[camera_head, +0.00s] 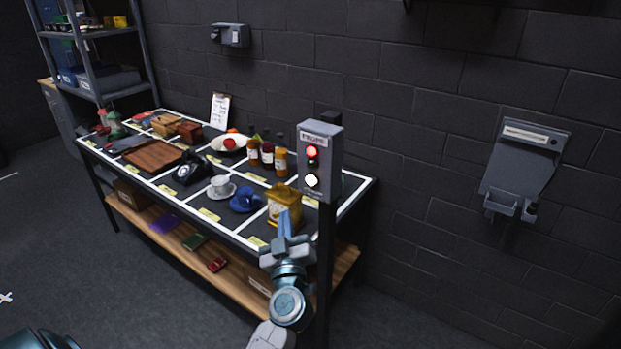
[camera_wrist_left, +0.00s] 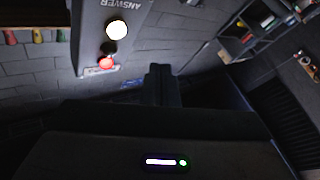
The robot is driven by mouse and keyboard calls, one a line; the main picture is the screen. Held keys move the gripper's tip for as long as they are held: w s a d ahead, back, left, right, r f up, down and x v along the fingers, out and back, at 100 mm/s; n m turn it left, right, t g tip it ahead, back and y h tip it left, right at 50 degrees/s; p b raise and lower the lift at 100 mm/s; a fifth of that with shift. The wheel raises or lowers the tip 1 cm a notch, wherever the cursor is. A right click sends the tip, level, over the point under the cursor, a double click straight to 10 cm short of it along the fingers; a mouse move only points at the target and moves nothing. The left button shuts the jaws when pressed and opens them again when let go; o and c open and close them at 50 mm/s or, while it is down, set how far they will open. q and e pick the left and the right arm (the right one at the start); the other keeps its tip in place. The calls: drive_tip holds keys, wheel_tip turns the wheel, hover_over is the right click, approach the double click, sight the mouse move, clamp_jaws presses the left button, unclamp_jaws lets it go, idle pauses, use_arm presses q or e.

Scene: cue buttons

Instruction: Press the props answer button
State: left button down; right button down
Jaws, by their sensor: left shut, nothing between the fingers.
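The grey cue box (camera_head: 320,160) stands on a dark post at the table's right front corner. Its face carries a glowing red light (camera_head: 312,152) above a bright white round button (camera_head: 311,181). In the left wrist view the box appears upside down, with the word ANSWER beside the white button (camera_wrist_left: 117,29) and the red light (camera_wrist_left: 106,62) below it. My left gripper (camera_head: 285,222) is shut and empty, pointing up, below and left of the button in the head picture. Its dark fingers (camera_wrist_left: 160,75) show apart from the button in the wrist view. My right gripper is not in view.
The prop table (camera_head: 362,190) behind holds a yellow box (camera_head: 284,205), a blue item (camera_head: 245,200), a cup (camera_head: 221,186), a telephone (camera_head: 190,170) and several bottles. A grey wall unit (camera_head: 525,165) hangs at right. A shelf rack (camera_head: 95,50) stands back left.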

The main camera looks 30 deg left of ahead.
sight(311, 180)
use_arm(q)
drive_tip(key=r, duration=0.1)
drive_tip(key=s+r, duration=0.1)
drive_tip(key=r+n, duration=0.1)
drive_tip(key=shift+s+a+r+g+y, duration=0.15)
drive_tip(key=shift+a+r+g+y, duration=0.15)
drive_tip(key=shift+g+y, duration=0.1)
drive_tip(key=shift+d, duration=0.1)
drive_tip(key=w+b, duration=0.2)
drive_tip(key=w, duration=0.6)
drive_tip(key=shift+w+d, duration=0.3)
drive_tip(key=shift+w, duration=0.05)
idle(0.5)
